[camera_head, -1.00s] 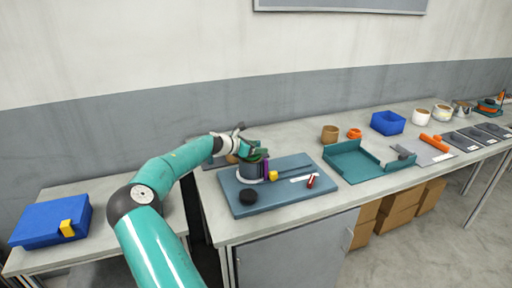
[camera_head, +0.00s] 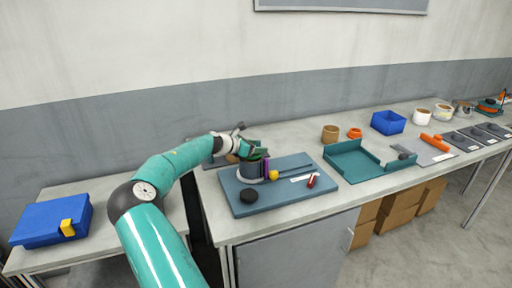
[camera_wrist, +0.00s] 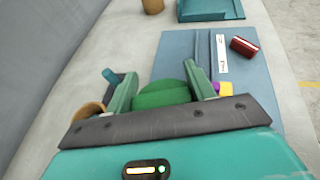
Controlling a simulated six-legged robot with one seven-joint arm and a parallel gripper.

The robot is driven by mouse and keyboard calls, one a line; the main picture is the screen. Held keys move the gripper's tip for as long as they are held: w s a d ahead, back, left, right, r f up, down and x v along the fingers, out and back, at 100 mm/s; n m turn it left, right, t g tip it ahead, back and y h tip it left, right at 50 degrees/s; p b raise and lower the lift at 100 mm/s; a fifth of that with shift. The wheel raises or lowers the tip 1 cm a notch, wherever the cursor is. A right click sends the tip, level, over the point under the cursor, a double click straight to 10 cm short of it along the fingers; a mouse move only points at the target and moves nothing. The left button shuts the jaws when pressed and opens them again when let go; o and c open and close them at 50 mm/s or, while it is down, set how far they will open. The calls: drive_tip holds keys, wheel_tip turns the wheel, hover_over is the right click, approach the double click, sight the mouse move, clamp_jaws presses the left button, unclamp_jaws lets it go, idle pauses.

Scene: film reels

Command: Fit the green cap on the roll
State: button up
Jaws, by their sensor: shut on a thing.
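My gripper (camera_wrist: 164,90) is shut on the green cap (camera_wrist: 161,94), which sits between its two fingers in the wrist view. The cap is at or just above the top of the roll. The fingers largely hide it there, and I cannot tell whether cap and roll touch. In the wrist view the cap and gripper hide the roll.
Beside the roll are a purple piece (camera_head: 265,166) and a yellow piece (camera_head: 273,175). A teal tray (camera_head: 352,168) and brown cup (camera_head: 330,134) stand to the right.

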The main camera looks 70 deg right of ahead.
drive_tip(key=shift+f, duration=0.55)
drive_tip(key=o, duration=0.7)
drive_tip(key=v, duration=1.1)
idle(0.5)
drive_tip(key=shift+a+f, duration=0.1)
idle(0.5)
